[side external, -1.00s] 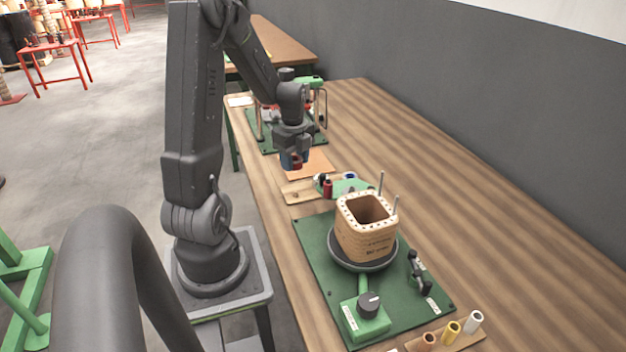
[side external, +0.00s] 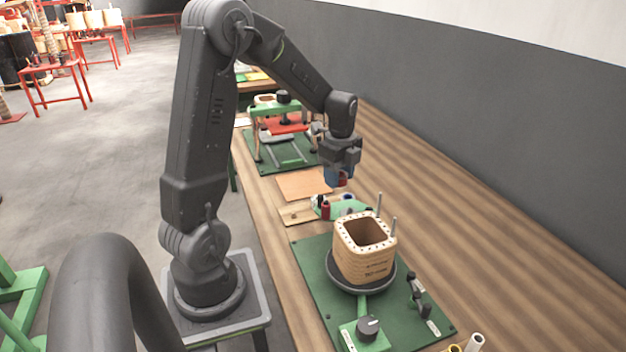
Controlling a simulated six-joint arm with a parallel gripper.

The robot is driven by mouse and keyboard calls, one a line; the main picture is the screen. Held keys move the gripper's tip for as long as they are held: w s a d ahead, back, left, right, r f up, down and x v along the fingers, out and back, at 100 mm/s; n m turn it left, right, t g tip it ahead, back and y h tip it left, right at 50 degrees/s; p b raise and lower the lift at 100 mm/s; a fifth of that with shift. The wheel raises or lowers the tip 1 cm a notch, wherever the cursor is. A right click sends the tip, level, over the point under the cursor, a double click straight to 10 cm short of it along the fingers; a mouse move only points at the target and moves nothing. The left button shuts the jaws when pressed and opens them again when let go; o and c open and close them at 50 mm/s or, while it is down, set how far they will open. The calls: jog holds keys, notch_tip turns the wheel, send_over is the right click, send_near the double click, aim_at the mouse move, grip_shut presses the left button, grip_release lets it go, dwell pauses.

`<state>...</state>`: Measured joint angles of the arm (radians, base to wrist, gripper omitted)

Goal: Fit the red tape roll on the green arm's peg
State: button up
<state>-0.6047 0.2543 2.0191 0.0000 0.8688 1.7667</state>
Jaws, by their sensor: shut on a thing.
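My gripper (side external: 339,176) has blue fingers and points down above the middle of the bench. It is shut on a small dark red roll (side external: 343,182), only partly visible between the fingers. Below it lies a flat green piece (side external: 352,210) carrying small dark, blue and red round items. One red upright item (side external: 325,210) stands at its left end. The held roll is above this piece and appears apart from it. I cannot clearly make out which peg belongs to the green arm.
A wooden coil former (side external: 364,258) stands on a dark turntable on a green board (side external: 312,262). Two thin metal posts (side external: 393,228) rise behind it. A green frame (side external: 275,108) with a red part stands farther back. Bare bench (side external: 450,215) lies to the right.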

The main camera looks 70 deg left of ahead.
jog(key=w+d, duration=0.1)
jog(key=w+d+r, duration=0.1)
jog(key=d, duration=0.1)
jog(key=shift+w, duration=0.1)
jog(key=shift+f, duration=2.75)
jog(key=shift+f, duration=0.55)
jog(key=shift+f, duration=0.3)
jog(key=shift+f, duration=0.6)
jog(key=o, duration=1.4)
jog(key=shift+c, duration=0.2)
